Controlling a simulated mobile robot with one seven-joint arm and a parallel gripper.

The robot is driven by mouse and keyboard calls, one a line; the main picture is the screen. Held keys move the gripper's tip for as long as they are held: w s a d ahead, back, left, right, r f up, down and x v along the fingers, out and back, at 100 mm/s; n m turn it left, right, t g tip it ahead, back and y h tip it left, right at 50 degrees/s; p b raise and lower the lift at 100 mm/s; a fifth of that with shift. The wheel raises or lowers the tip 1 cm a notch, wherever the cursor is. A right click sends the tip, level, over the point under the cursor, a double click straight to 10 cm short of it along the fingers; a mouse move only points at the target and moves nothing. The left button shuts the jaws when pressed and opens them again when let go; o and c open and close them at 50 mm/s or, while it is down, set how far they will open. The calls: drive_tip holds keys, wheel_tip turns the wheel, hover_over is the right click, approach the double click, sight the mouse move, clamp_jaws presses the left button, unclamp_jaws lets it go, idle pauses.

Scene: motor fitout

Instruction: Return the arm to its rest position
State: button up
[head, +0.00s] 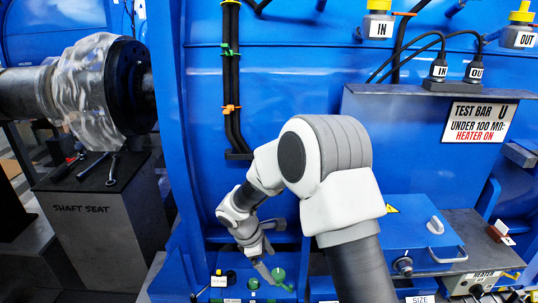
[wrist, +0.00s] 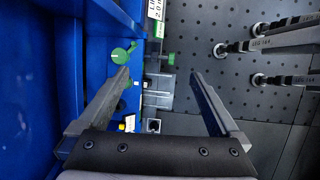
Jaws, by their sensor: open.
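My arm reaches forward and bends down to the left in the head view. My gripper (head: 266,270) points downward in front of the blue motor housing (head: 285,80). In the wrist view my gripper (wrist: 161,76) shows both fingers spread apart with nothing between them. Below and beyond the fingers are green knobs (head: 278,274) on a blue panel. A green knob also shows near the left fingertip in the wrist view (wrist: 122,55). I cannot tell whether the fingertip touches it.
A blue lidded box (head: 425,235) sits at right, with a heater unit (head: 478,283) beside it. At left, a wrapped shaft (head: 85,85) lies over the shaft seat block (head: 100,215). Dark perforated floor shows in the wrist view.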

drive_tip(key=s+d+r+m+t+y, duration=0.1)
drive_tip(key=s+d+r+m, duration=0.35)
drive_tip(key=r, duration=0.45)
drive_tip(key=s+d+r+m, duration=0.3)
drive_tip(key=d+r, duration=0.2)
drive_tip(key=r, duration=0.5)
drive_tip(key=s+d+r+m+t+y, duration=0.2)
drive_tip(key=s+r+m, duration=0.25)
drive_tip(key=s, duration=0.35)
drive_tip(key=s+d+r+m+t+y, duration=0.1)
drive_tip(key=s+d+r+m, duration=0.3)
drive_tip(key=s, duration=0.5)
wheel_tip(320, 180, up, 16)
drive_tip(key=a+m+p, duration=0.1)
drive_tip(key=p, duration=1.5)
drive_tip(key=shift+a+m, duration=0.25)
drive_tip(key=shift+m, duration=0.15)
drive_tip(key=shift+a, duration=0.1)
